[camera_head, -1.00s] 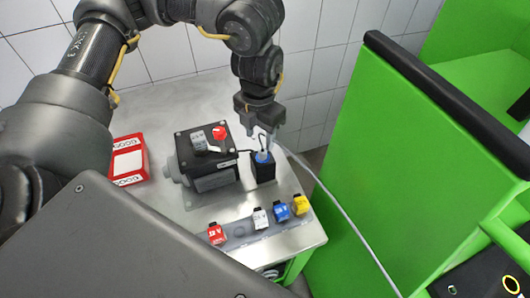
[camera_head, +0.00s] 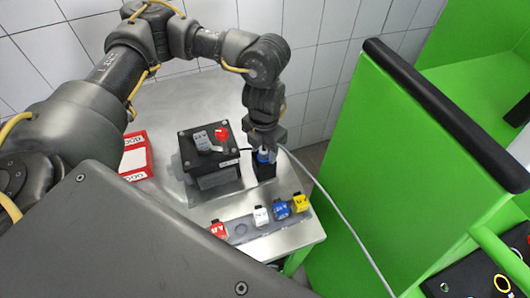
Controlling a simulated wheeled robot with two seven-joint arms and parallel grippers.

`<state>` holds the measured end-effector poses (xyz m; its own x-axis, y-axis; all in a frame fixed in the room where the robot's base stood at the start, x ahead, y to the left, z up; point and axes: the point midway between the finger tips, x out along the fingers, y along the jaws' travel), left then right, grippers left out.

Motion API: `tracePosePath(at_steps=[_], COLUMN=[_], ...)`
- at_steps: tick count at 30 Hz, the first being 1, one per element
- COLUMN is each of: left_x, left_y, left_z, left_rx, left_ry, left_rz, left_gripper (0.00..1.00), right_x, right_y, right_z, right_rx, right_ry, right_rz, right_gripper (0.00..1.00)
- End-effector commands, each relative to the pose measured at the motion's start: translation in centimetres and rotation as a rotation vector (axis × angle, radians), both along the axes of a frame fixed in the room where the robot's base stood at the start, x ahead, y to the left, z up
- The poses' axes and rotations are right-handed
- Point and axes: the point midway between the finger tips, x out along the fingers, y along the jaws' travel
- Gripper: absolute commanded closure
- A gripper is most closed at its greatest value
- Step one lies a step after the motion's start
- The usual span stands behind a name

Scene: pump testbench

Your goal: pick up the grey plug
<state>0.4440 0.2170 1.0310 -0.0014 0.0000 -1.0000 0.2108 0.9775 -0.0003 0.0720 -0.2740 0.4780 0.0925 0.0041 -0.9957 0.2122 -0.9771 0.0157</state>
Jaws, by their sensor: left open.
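The grey plug (camera_head: 263,150) stands in a small black socket block (camera_head: 264,171) on the metal table, with a blue part at its base. It is mostly hidden by my left gripper (camera_head: 264,146), which reaches down onto it from above. The left gripper is open, with its fingers around or right beside the plug; I cannot tell whether they touch it. A grey cable runs from near the plug to the right and down. My right gripper is not in view.
A dark pump box (camera_head: 208,157) with a red and a grey knob stands just left of the socket. Red, white, blue and yellow tagged pieces line a strip (camera_head: 240,231) at the front. A red-and-white box (camera_head: 135,157) lies left. A green frame (camera_head: 365,165) rises at right.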

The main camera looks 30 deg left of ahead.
Motion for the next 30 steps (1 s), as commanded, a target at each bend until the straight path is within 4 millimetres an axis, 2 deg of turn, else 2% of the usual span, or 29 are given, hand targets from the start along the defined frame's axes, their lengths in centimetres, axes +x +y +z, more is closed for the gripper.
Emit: tracePosePath(at_steps=[2, 12, 23, 30], left_x=[0.0, 0.0, 0.0, 0.1], left_y=[0.0, 0.0, 0.0, 0.0], left_z=[0.0, 0.0, 0.4, 2.6], left_rx=[0.000, 0.000, 0.000, 0.000], left_ry=[0.000, 0.000, -0.001, -0.005], left_rz=[0.000, 0.001, 0.000, -0.001], left_gripper=[0.55, 0.98, 0.98, 0.98], right_x=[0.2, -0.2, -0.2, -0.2], right_y=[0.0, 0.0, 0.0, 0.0], right_z=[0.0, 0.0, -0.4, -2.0], right_rx=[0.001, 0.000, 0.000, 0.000], right_ry=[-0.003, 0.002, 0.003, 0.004], right_rz=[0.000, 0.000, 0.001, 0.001], right_gripper=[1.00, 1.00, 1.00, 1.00])
